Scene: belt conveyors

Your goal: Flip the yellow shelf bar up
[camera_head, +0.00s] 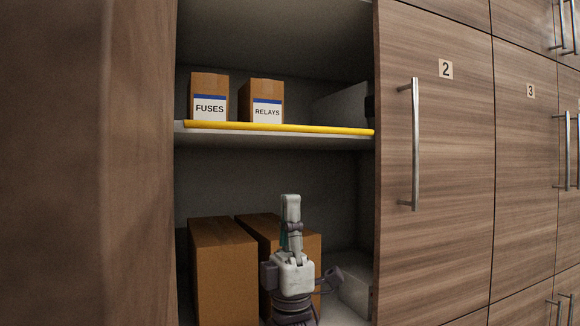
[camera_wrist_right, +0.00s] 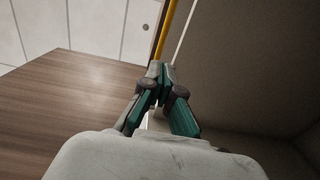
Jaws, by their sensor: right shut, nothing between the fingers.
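The yellow shelf bar (camera_head: 280,128) lies along the front edge of the upper shelf (camera_head: 300,142) in the head view, low and across the opening. It also shows in the right wrist view (camera_wrist_right: 164,28), beyond the fingertips. My right gripper (camera_head: 291,200) points up in front of the lower compartment, below the shelf edge in the picture. In the right wrist view the right gripper (camera_wrist_right: 158,70) is shut and empty, its tips close to the bar's line; I cannot tell whether they touch it. My left gripper is not in view.
A FUSES box (camera_head: 209,95) and a RELAYS box (camera_head: 262,100) stand on the upper shelf. Large brown boxes (camera_head: 223,270) stand in the lower compartment, partly behind my right arm. A wooden door (camera_head: 435,160) numbered 2 bounds the opening at right; a wooden panel (camera_head: 90,160) bounds it at left.

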